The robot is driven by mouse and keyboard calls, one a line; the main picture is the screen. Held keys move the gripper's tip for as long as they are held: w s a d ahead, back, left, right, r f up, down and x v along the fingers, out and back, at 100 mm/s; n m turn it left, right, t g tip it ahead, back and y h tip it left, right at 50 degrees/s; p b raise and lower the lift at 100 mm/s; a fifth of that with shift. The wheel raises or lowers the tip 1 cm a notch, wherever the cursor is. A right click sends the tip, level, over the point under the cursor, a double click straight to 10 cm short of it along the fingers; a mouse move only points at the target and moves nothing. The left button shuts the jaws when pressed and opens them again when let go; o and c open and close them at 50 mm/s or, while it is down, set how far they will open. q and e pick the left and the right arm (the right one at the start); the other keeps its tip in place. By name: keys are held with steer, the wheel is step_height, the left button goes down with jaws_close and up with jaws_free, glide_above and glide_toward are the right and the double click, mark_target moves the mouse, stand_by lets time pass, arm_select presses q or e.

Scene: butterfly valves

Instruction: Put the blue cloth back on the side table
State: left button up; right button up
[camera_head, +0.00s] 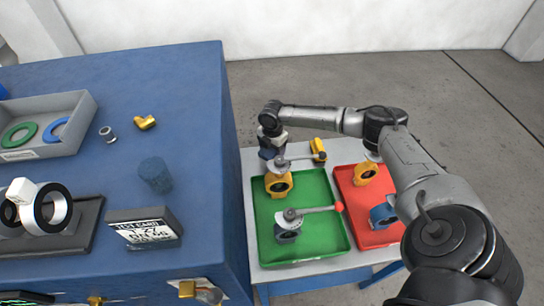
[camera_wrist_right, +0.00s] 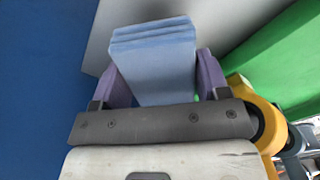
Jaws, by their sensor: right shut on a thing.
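The blue cloth (camera_wrist_right: 155,65) is a folded, layered pad in the right wrist view. My right gripper (camera_wrist_right: 155,85) is shut on it, with a purple finger on each side. In the head view my right gripper (camera_head: 270,150) points down at the back left corner of the side table (camera_head: 258,160), beside the green tray (camera_head: 302,192). The grey table top (camera_wrist_right: 98,50) shows behind the cloth in the wrist view. I cannot tell whether the cloth touches it. In the head view the gripper mostly hides the cloth. My left gripper is not in view.
The tall blue bench (camera_head: 205,190) stands close on the left. The green tray holds a yellow valve (camera_head: 278,184) and a grey valve (camera_head: 288,235) with a red-tipped lever. A red tray (camera_head: 375,237) with valves lies to the right. My right arm crosses above the table.

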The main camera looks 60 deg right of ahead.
mark_target(272, 155)
steer(key=shift+f+b, duration=0.4)
steer(key=shift+f, duration=1.6)
steer(key=shift+f, duration=0.15)
steer(key=o, duration=0.8)
